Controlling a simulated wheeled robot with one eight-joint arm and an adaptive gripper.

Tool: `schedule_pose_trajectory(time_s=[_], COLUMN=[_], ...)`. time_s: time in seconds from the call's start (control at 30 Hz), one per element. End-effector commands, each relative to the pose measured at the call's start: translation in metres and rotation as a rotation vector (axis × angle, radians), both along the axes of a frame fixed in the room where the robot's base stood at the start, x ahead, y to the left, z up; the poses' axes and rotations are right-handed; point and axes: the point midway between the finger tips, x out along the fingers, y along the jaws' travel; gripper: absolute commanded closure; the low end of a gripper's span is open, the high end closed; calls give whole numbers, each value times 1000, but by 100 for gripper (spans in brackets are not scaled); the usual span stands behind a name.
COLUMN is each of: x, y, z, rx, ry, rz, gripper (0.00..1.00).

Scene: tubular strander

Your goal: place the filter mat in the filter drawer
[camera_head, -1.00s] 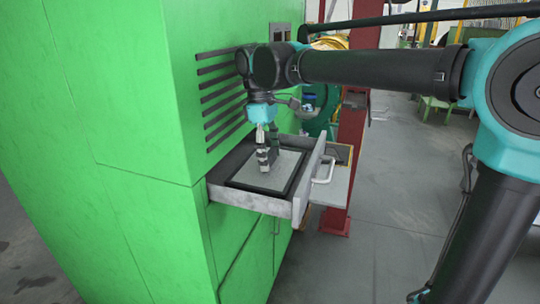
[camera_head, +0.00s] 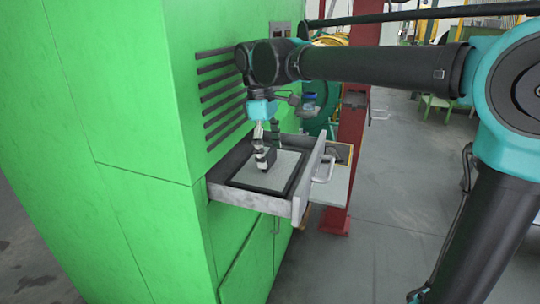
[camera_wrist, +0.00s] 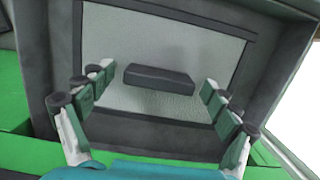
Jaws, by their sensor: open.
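The filter drawer (camera_head: 300,206) stands pulled out from the green cabinet, with a grey rim and a white handle. The filter mat (camera_head: 281,173), a light grey panel with a dark frame, lies flat inside the drawer. In the wrist view the mat (camera_wrist: 115,60) fills most of the drawer floor, and a dark block-shaped grip (camera_wrist: 158,78) stands up from its middle. My gripper (camera_wrist: 155,82) is open above the mat, one finger on each side of the grip and apart from it. In the head view my gripper (camera_head: 268,150) hangs down over the drawer.
The green cabinet (camera_head: 130,120) with dark vent slots rises behind and left of the drawer. A red post (camera_head: 350,150) and a small side shelf (camera_head: 332,186) stand right of the drawer.

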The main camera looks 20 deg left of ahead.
Motion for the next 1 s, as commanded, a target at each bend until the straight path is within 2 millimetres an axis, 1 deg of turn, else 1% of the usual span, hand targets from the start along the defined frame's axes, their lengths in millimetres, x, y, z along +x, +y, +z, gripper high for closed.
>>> schedule_pose_trajectory(time_s=[0.3,0.43,0.6,1.0], x=[1,1,1,1], y=[8,9,10,10], z=[50,63,68,68], rx=[0,0,0,0], ry=[0,0,0,0], rz=[0,0,0,0], gripper=[11,11,11,11])
